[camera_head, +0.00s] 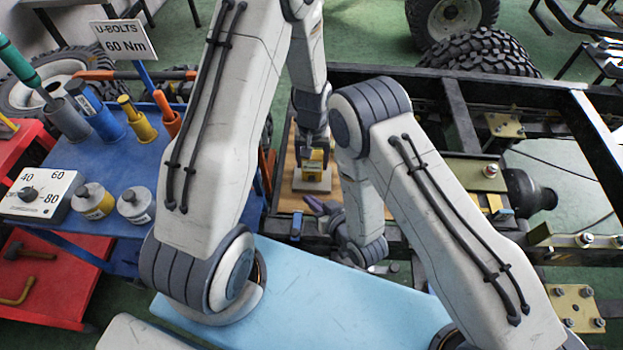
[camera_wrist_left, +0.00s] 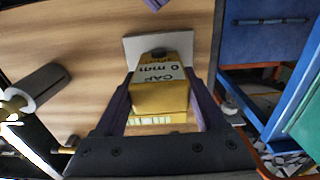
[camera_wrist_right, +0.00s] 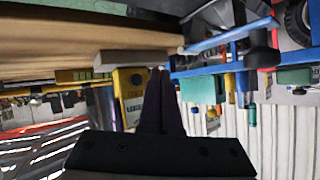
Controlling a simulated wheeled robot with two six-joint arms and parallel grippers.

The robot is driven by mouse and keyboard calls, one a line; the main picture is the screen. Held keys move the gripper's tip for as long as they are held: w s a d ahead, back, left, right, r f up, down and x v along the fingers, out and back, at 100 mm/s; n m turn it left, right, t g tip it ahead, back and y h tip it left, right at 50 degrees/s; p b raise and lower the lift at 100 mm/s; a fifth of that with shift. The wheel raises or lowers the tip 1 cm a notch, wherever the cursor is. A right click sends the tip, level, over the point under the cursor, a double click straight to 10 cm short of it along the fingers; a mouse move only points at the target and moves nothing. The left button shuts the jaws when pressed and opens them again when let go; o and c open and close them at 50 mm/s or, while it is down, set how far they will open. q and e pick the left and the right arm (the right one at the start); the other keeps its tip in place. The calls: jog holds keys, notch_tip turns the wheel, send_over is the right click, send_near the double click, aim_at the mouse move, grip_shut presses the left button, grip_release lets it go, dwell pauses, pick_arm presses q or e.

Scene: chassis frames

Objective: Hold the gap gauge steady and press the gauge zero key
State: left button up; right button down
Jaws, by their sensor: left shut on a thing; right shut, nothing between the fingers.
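The gap gauge (camera_head: 313,163) is a small yellow box on a pale grey block (camera_head: 311,183) over a wooden board. In the left wrist view, the gauge (camera_wrist_left: 160,98) has a white label and a dark knob-like part (camera_wrist_left: 158,51) at its far end, perhaps the zero key. My left gripper (camera_head: 315,148) is shut on the gauge, with purple fingers on its two sides. My right gripper (camera_head: 312,203) is shut and empty, in front of the block and apart from the gauge. In the right wrist view, its fingertips (camera_wrist_right: 161,72) are beside the gauge (camera_wrist_right: 128,90) in the picture.
Black chassis rails (camera_head: 460,115) lie to the right. A blue cart (camera_head: 130,165) with sockets, bottles and a dial box (camera_head: 40,193) stands at left. A "U-BOLTS 60 Nm" sign (camera_head: 124,40) stands behind it.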

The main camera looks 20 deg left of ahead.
jog(key=shift+s+d, duration=0.3)
jog(key=shift+s, duration=0.6)
pick_arm(q)
jog(key=o, duration=1.5)
jog(key=shift+r, duration=0.1)
